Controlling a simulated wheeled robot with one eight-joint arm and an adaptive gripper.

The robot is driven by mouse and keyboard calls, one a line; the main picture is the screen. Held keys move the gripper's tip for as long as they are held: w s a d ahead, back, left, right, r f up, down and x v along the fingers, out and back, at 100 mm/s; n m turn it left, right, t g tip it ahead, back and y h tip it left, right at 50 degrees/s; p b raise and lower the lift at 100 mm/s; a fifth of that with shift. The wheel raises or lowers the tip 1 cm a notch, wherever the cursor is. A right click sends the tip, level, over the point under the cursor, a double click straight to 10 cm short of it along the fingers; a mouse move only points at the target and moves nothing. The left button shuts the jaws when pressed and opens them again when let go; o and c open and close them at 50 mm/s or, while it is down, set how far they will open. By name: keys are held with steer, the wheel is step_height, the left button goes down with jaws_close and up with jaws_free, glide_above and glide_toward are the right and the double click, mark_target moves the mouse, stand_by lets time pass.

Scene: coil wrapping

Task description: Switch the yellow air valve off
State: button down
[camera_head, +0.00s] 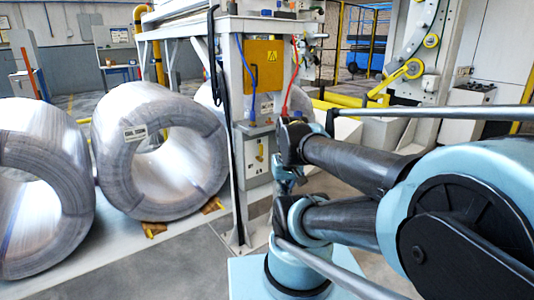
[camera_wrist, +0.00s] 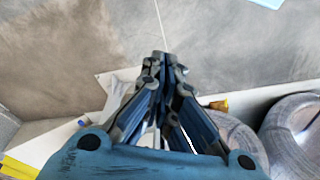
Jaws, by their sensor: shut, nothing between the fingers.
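What looks like the yellow air valve (camera_head: 260,153) is a small yellow handle on a light grey panel. The panel is low on the white machine frame, under a yellow box; the handle's exact position is too small to tell. My gripper (camera_wrist: 163,60) is shut and empty in the wrist view, its fingers together over bare grey floor. In the head view, a small blue part of my gripper (camera_head: 285,182) shows just right of the panel, partly hidden by my arm links. I cannot tell how far it is from the valve. The valve is not recognisable in the wrist view.
Large wire coils (camera_head: 160,150) lie on a white platform (camera_head: 120,255) at the left. A white post (camera_head: 238,140) stands beside the panel. Blue and red hoses (camera_head: 291,80) hang near the yellow box (camera_head: 263,65). Grey floor (camera_wrist: 230,45) is clear below my gripper.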

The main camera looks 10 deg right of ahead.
mark_target(260, 153)
steer(key=w+a+r+m+y, duration=0.2)
steer(key=w+r+y, duration=0.15)
steer(key=w, duration=0.75)
steer(key=w+a+r+m+y, duration=0.1)
steer(key=w+a+r+y, duration=0.2)
steer(key=w, duration=0.8)
steer(key=w+d+m+t+y, duration=0.15)
steer(key=w+d+y, duration=0.4)
steer(key=w, duration=0.75)
steer(key=w+d+f+t+y, duration=0.1)
steer(key=w+d+f+t, duration=0.1)
steer(key=w+d+f, duration=0.3)
steer(key=w+d+f+t+y, duration=0.2)
steer(key=w+d+f, duration=0.3)
steer(key=d, duration=0.7)
steer(key=shift+w+d+f+m+y, duration=0.25)
steer(key=shift+f+m, duration=0.2)
steer(key=shift+f, duration=0.25)
steer(key=shift+a+t, duration=0.1)
steer(key=shift+t, duration=0.15)
steer(key=s+a+x, duration=0.1)
steer(key=s+x, duration=0.1)
steer(key=x, duration=1)
steer(key=shift+a, duration=0.45)
